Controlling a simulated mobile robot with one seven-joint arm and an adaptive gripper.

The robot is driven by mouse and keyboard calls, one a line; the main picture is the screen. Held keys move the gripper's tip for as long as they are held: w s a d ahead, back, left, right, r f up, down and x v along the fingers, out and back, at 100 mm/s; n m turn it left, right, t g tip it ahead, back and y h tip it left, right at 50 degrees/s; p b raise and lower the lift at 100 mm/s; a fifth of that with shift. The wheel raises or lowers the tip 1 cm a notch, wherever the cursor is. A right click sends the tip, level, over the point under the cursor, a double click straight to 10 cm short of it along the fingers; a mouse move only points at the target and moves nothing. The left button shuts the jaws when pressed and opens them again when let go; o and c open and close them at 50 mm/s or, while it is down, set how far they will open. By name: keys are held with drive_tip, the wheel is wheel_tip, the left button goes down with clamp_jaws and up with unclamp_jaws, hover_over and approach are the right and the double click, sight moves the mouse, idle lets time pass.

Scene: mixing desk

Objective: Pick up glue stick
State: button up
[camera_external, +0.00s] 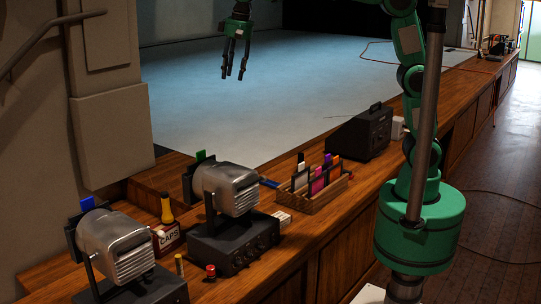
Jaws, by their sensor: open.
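My gripper (235,72) is at the top of the picture, fingers pointing down, open and empty. It hangs in the air well above the desk and apart from everything on it. I cannot tell for sure which object is the glue stick. A small upright yellow-topped stick (179,265) and a short dark cylinder with a red cap (211,272) stand near the desk's front edge, between the two lamps. A yellow bottle with a dark top (166,207) stands farther back, by a red and white box marked CAPS (170,239).
Two silver lamps on dark bases (228,189) (115,246) flank the small items. A wicker tray (325,192) of colored items and a black speaker-like box (361,133) stand to the right on the wooden desk.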

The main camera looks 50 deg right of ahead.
drive_tip(key=w+a+f+g+p, duration=0.1)
drive_tip(key=a+f, duration=0.1)
drive_tip(key=a, duration=0.7)
drive_tip(key=w+a+f, duration=0.1)
drive_tip(key=a+f, duration=0.2)
drive_tip(key=a, duration=0.5)
drive_tip(key=h+p, duration=0.1)
hover_over(180, 269)
drive_tip(key=w, duration=0.1)
wheel_tip(180, 269, down, 8)
drive_tip(key=shift+g, duration=0.4)
drive_tip(key=f, duration=3.9)
drive_tip(key=shift+d+f, duration=0.1)
drive_tip(key=shift+d, duration=0.2)
drive_tip(key=shift+f, duration=4.25)
drive_tip(key=shift+f, duration=0.2)
drive_tip(key=shift+m, duration=0.3)
drive_tip(key=shift+f, duration=2.4)
